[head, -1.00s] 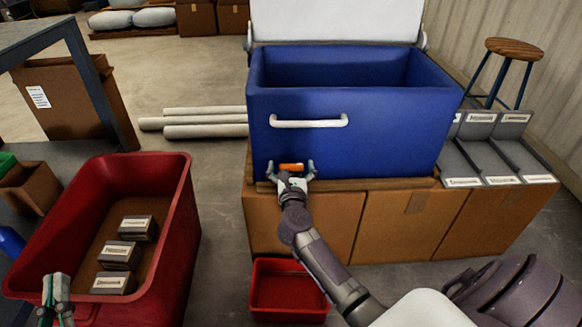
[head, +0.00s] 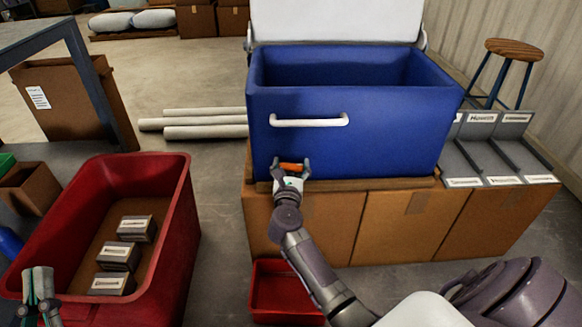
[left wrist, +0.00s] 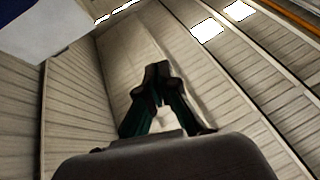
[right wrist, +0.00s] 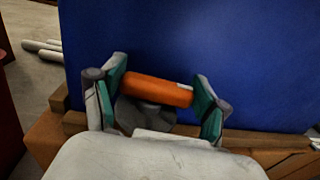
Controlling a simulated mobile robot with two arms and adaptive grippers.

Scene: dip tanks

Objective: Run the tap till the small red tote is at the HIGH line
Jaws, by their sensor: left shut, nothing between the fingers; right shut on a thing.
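The small red tote (head: 272,292) stands on the floor below the front of the blue tank (head: 350,150). My right forearm crosses in front of its right side. I see only red inside it; no HIGH line or water level can be made out. The orange tap handle (head: 293,167) is low on the tank's front and also shows in the right wrist view (right wrist: 157,91). My right gripper (head: 292,169) is shut on it, a finger at each end. The spout and any stream are hidden. My left gripper (head: 39,272) is shut and empty at the lower left.
A large red tote (head: 187,225) holding several labelled grey blocks (head: 119,256) stands at the left, close to my left gripper. The tank rests on cardboard boxes (head: 400,220). Grey pipes (head: 200,132) lie on the floor behind. A stool (head: 515,48) stands at the right.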

